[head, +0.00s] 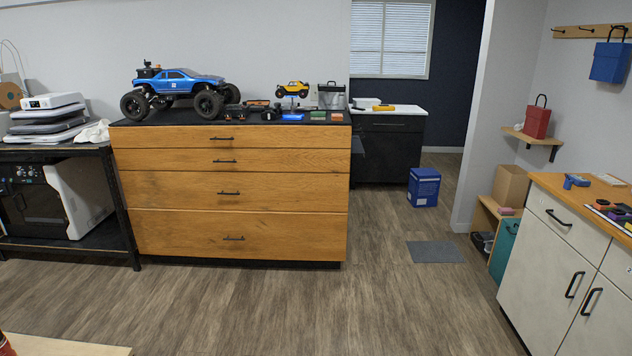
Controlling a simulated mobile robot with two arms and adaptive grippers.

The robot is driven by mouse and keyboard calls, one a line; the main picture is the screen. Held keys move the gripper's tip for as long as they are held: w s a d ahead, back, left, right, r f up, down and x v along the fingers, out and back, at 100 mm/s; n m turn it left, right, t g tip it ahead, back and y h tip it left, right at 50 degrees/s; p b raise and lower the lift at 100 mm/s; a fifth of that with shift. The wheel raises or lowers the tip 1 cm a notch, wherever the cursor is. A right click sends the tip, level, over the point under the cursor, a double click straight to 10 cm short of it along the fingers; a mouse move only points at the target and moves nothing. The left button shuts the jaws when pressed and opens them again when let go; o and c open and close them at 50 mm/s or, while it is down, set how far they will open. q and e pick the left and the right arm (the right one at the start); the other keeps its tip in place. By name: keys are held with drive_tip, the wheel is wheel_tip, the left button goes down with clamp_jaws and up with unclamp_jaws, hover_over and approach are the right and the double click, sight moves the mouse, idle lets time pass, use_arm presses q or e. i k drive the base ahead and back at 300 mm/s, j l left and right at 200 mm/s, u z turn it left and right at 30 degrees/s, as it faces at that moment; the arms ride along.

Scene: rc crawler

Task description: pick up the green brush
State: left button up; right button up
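I cannot make out a green brush for certain. A small flat green item (318,115) lies near the right end of the dark top of the wooden drawer cabinet (290,190); it is too small to tell whether it is a brush. A blue item (292,117) lies to its left and a brownish one (337,116) to its right. Neither of my grippers is in view.
A blue monster truck (185,83) and a small yellow car (292,89) stand on the cabinet. A white-fronted counter (545,260) with tools is at right. A blue box (424,187) and grey mat (434,251) lie on the floor. The middle floor is clear.

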sight(315, 116)
drive_tip(key=i+z, duration=0.1)
drive_tip(key=i, duration=2.2)
